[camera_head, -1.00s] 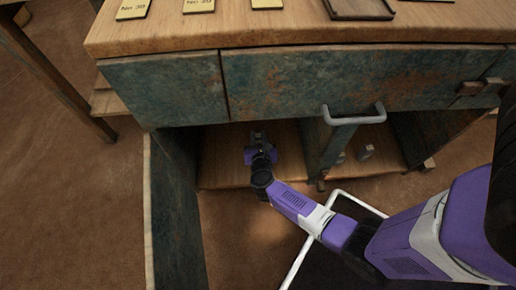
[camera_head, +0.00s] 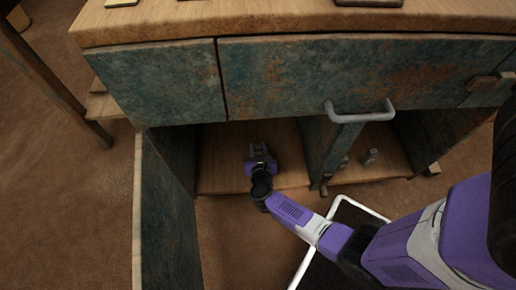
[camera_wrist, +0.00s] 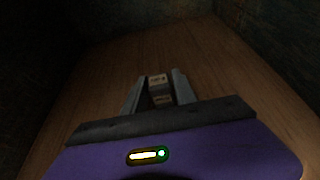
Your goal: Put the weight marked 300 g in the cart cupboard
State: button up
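The cart cupboard (camera_head: 218,168) is open below the drawers, and its door (camera_head: 165,225) stands swung out at the left. My gripper (camera_head: 258,148) is inside the left compartment, low over the wooden floor. In the head view, my gripper mostly hides the weight.
A door with a grey handle (camera_head: 360,113) projects near the middle. The drawer fronts (camera_head: 275,78) hang just above the opening. Flat cards (camera_head: 122,3) lie on the cart top.

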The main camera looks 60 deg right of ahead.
jog(key=shift+o, duration=0.9)
jog(key=shift+r, duration=0.15)
